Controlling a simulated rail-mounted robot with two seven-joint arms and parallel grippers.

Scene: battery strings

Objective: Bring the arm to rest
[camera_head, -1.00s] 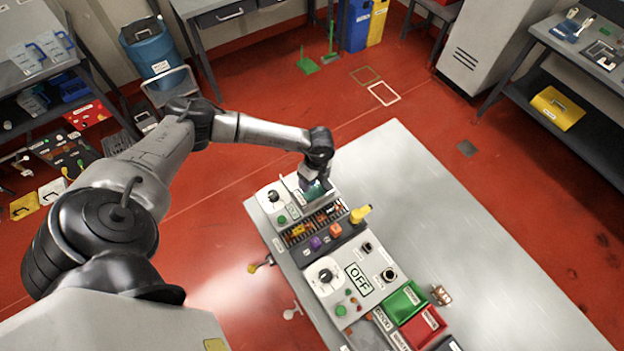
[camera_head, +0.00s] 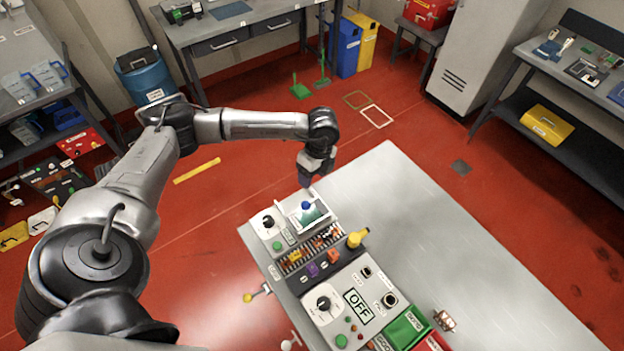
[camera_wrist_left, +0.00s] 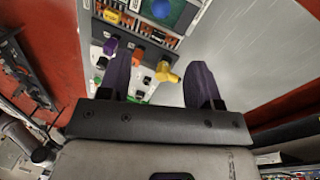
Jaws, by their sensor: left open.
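My left arm reaches in from the left in the head view. My left gripper (camera_head: 308,182) points down above the far left end of the grey table, over the panel with a blue round knob (camera_head: 306,206). In the left wrist view, the gripper (camera_wrist_left: 160,85) has its two dark fingers wide apart with nothing between them. The blue round knob also shows there (camera_wrist_left: 156,9), beyond the fingers. The gripper appears apart from the panel. My right gripper is out of view.
The grey table (camera_head: 460,250) is bare on its right side. Along its left edge stand a yellow-handled part (camera_head: 357,238), a panel marked OFF (camera_head: 357,305) and a green bin (camera_head: 405,329). A workbench (camera_head: 250,25) stands behind, shelves (camera_head: 575,60) at right.

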